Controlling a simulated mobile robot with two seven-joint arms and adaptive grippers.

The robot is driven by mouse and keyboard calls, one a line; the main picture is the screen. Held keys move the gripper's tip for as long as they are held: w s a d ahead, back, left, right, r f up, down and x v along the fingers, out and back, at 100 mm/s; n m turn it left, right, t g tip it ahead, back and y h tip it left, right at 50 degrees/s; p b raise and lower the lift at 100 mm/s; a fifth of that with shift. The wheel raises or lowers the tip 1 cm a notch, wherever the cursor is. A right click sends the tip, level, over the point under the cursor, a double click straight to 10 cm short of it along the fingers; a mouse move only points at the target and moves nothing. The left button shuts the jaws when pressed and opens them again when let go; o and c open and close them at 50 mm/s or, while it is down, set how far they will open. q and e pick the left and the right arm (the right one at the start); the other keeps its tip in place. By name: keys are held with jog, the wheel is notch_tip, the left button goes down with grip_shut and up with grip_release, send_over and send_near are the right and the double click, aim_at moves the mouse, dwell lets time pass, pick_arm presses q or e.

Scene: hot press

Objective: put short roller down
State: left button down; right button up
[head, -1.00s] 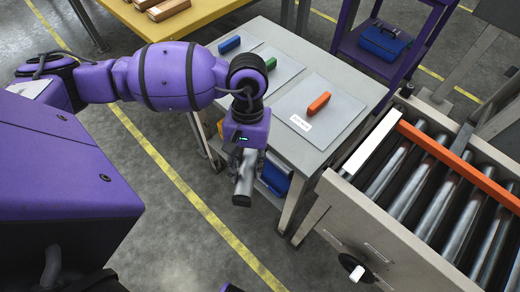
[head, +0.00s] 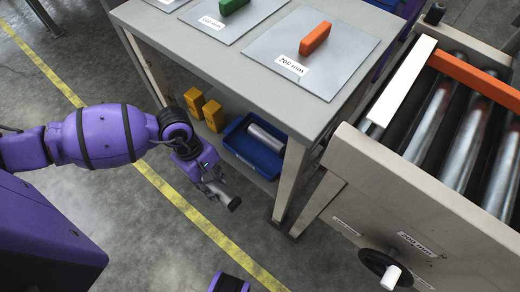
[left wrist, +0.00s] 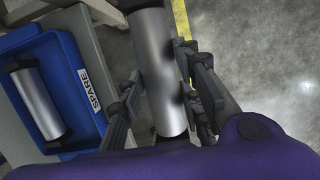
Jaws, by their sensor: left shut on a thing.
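My left gripper (head: 214,187) is low over the floor, left of the workbench's front leg. It is shut on a short grey metal roller (left wrist: 158,70); in the left wrist view the fingers (left wrist: 165,98) lie on both sides of it. In the head view the held roller is small and partly hidden, with its dark end (head: 234,203) showing. A blue bin (head: 238,129) stands on the workbench's lower shelf, to the right of the gripper. One grey roller (head: 266,137) lies in it. In the left wrist view the bin (left wrist: 85,75) has a label reading SPARE. My right gripper is not in view.
Several yellow blocks (head: 213,115) stand left of the bin on the shelf. The grey workbench top (head: 245,62) above the shelf carries plates with a green and an orange block. A roller conveyor (head: 435,120) is at the right. Floor left of the bench is open.

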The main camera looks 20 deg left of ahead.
pick_arm(q)
jog(key=shift+a+f, duration=0.15)
jog(key=shift+f, duration=0.55)
jog(key=shift+w+f+n+b, duration=0.15)
jog(key=shift+w+n+b, duration=0.15)
jog(key=shift+w+b, duration=0.05)
jog(key=b, duration=0.3)
send_over(256, 155)
jog(key=s+a, duration=0.2)
jog(key=shift+w+d, duration=0.2)
jog(key=shift+w+d+b, duration=0.3)
jog(key=shift+w+b, duration=0.05)
jog(key=shift+w, duration=0.55)
notch_tip(256, 155, down, 4)
jog(key=shift+r+b, duration=0.25)
jog(key=shift+b, duration=0.45)
jog(key=shift+r, duration=0.1)
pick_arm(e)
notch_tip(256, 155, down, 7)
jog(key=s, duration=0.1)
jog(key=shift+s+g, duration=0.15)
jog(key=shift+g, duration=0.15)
